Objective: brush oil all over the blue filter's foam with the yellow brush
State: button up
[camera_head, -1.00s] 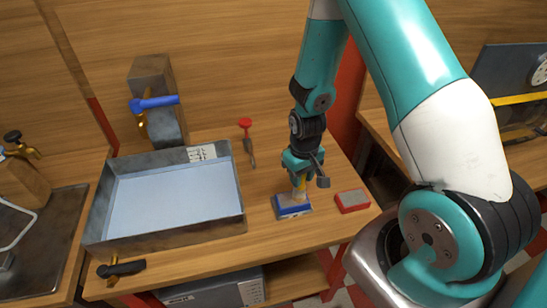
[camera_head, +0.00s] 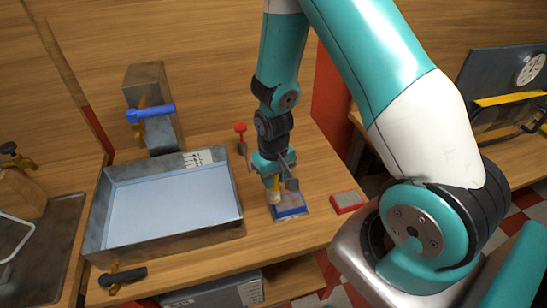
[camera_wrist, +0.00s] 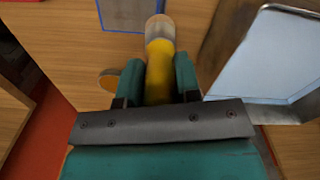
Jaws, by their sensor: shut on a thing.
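My gripper (camera_head: 274,176) is shut on the yellow brush (camera_head: 273,188), which points down with its pale bristles at the bottom. The brush also shows between the fingers in the wrist view (camera_wrist: 160,68). The blue filter (camera_head: 291,211) lies on the workbench, a blue frame around greyish foam. The bristle end is at the filter's left edge in the head view and overlaps its edge in the wrist view (camera_wrist: 125,31). I cannot tell whether the bristles touch the foam. The brush hides part of the filter, and any oil on the foam cannot be made out.
A large metal tray (camera_head: 118,248) with a pale blue floor stands left of the filter. A red-framed filter (camera_head: 347,208) lies to the right. A red-topped tool (camera_head: 240,128) is behind my gripper. A blue-handled tap (camera_head: 152,112) stands behind the tray. A black-handled valve (camera_head: 124,277) is at the front.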

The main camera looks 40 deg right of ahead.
jog(key=shift+r+p, duration=1.8)
jog(key=shift+r, duration=0.7)
